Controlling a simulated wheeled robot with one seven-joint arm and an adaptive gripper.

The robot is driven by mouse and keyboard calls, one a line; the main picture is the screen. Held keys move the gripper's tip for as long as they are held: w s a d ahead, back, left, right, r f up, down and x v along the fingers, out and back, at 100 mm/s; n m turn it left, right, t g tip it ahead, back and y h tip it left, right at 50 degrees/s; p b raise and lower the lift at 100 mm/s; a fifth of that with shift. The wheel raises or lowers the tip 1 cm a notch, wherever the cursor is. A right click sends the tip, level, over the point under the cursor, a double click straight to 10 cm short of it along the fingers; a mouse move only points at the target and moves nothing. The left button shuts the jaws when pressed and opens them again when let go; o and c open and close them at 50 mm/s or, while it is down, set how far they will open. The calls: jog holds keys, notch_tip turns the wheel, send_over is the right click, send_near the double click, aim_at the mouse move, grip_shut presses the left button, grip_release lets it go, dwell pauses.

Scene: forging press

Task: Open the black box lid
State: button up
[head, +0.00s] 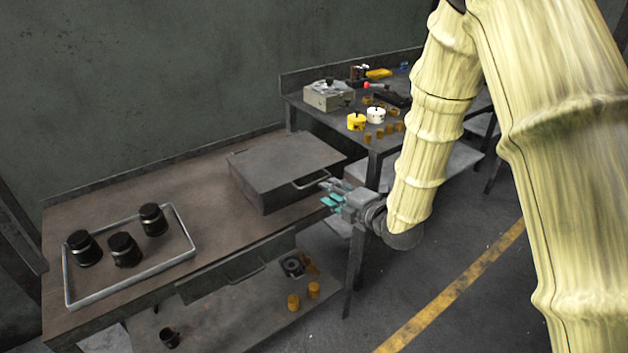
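The black box (264,188) is a flat dark case on the right end of the brown workbench. Its lid (285,159) lies flat and looks closed. A light metal handle (311,181) sticks out from the box's front right side. My gripper (328,193) is at the right of the box, close to the handle. Its teal fingertips point left toward the handle, and a gap shows between them. I cannot tell whether a finger touches the handle. No object shows between the fingers.
A wire-rimmed tray (133,291) with 3 dark jars stands at the bench's left. A drawer (236,270) hangs below the bench front. A second table (376,143) behind holds a grey device, yellow and white pots and small brown cylinders. Floor at the lower right is clear.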

aim_at(317, 183)
jog(key=x, duration=0.4)
jog(key=d+p+x, duration=0.1)
jog(key=x, duration=0.2)
jog(key=shift+w+f, duration=0.1)
jog(key=shift+w, duration=0.2)
jog(key=shift+w+a+f, duration=0.2)
jog(key=shift+w+a, duration=0.2)
jog(key=shift+w, duration=0.15)
